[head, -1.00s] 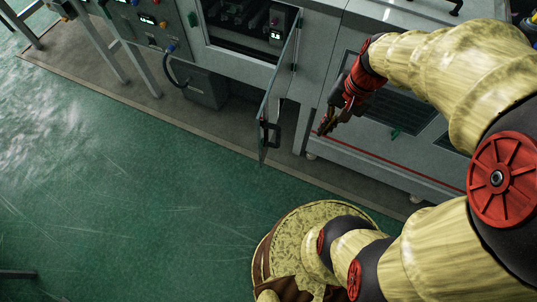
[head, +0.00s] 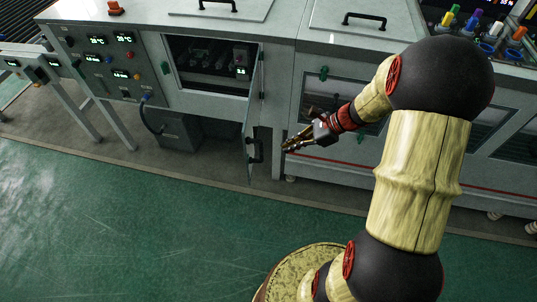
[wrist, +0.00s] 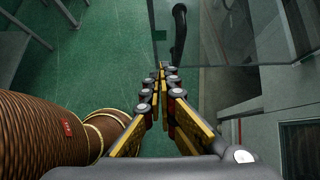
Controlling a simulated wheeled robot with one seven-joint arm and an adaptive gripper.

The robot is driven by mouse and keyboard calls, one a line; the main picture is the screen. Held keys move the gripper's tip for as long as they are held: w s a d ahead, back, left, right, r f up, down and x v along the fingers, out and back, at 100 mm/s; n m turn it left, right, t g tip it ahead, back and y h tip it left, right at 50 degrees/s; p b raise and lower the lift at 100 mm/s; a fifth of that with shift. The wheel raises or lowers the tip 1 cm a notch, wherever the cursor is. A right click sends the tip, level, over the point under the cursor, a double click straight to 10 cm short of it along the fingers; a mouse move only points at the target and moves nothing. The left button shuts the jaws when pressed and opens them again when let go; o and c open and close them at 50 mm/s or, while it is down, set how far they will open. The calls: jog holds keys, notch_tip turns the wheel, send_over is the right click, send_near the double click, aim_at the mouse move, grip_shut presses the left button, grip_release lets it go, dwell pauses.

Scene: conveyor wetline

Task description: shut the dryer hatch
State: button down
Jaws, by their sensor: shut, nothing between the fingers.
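The dryer hatch (head: 252,118) is a grey-framed door with a glass pane. It stands swung open towards me from the right side of the dryer opening (head: 210,65). Its black handle (head: 259,150) is low on the door's right face, near the free edge. My gripper (head: 285,149) is shut and empty, just right of the handle and apart from it in the head view. In the wrist view the closed fingertips (wrist: 162,68) point towards the dark curved handle (wrist: 180,35); whether they touch it I cannot tell.
The control panel (head: 108,62) and a dark box (head: 178,138) with a black hose stand left of the hatch. A neighbouring grey cabinet (head: 340,110) with windows and green latches is close behind my gripper. Green floor (head: 130,220) in front is clear.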

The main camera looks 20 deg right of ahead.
jog(key=b, duration=0.1)
send_near(248, 162)
notch_tip(248, 162, down, 4)
jog(key=d, duration=0.1)
jog(key=shift+w+a, duration=0.4)
jog(key=shift+a, duration=0.2)
jog(key=shift+w+a, duration=0.4)
jog(key=shift+a, duration=0.25)
jog(key=shift+w+a+b, duration=0.3)
jog(key=shift+a, duration=0.15)
